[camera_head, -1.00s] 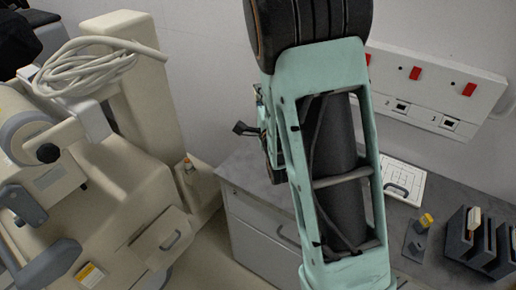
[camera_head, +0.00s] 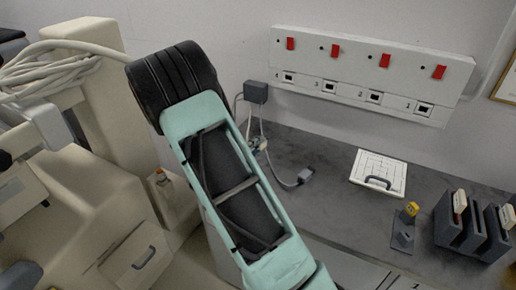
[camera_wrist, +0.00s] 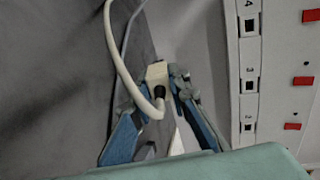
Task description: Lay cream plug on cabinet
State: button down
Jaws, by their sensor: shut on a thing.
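The cream plug (camera_wrist: 157,72) is a small pale block between my gripper's blue fingers in the wrist view. A white cable loops down to a black end beside it. My gripper (camera_wrist: 158,80) is shut on the plug. The cabinet (camera_head: 325,212) has a dark grey top along the wall; its top also shows in the wrist view (camera_wrist: 50,80). I cannot tell from the wrist view whether the plug touches anything else. In the head view my arm hides most of the gripper.
The white socket panel (camera_head: 372,72) with red switches is on the wall. On the cabinet are a dark plug (camera_head: 305,176), a white board with a handle (camera_head: 378,164), a yellow-topped piece (camera_head: 411,209) and a dark rack (camera_head: 451,231). Beige equipment (camera_head: 95,200) stands left.

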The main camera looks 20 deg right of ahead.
jog(key=shift+f+b, duration=1.2)
jog(key=shift+f, duration=1.55)
jog(key=shift+f+b, duration=0.55)
jog(key=shift+b, duration=0.25)
